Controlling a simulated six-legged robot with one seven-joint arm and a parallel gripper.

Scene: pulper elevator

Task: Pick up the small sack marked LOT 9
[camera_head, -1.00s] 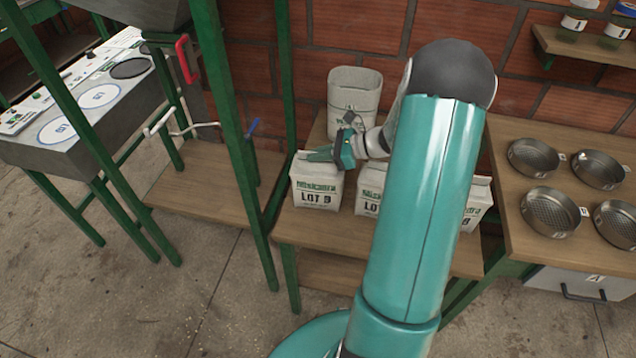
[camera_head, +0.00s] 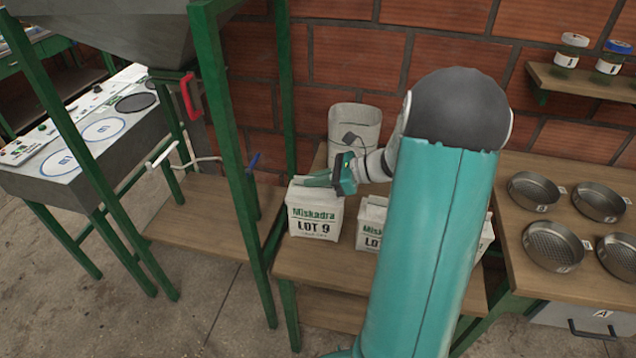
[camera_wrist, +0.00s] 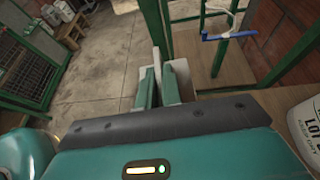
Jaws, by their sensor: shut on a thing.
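The small white sack marked LOT 9 (camera_head: 315,216) is upright at the left end of the low wooden bench, its printed face to the front. My gripper (camera_head: 322,180) is shut on the folded top of this sack, coming in from the right. In the wrist view my gripper's two fingers (camera_wrist: 159,88) close on the pale sack top (camera_wrist: 180,70); the gripper body hides most of the sack. I cannot tell whether the sack's base touches the bench.
A second similar sack (camera_head: 370,224) stands just right of it, partly behind my arm, with another beyond. A pale open bin (camera_head: 354,128) stands behind. A green post (camera_head: 238,150) rises close on the left. Round sieves (camera_head: 552,245) sit on the right-hand table.

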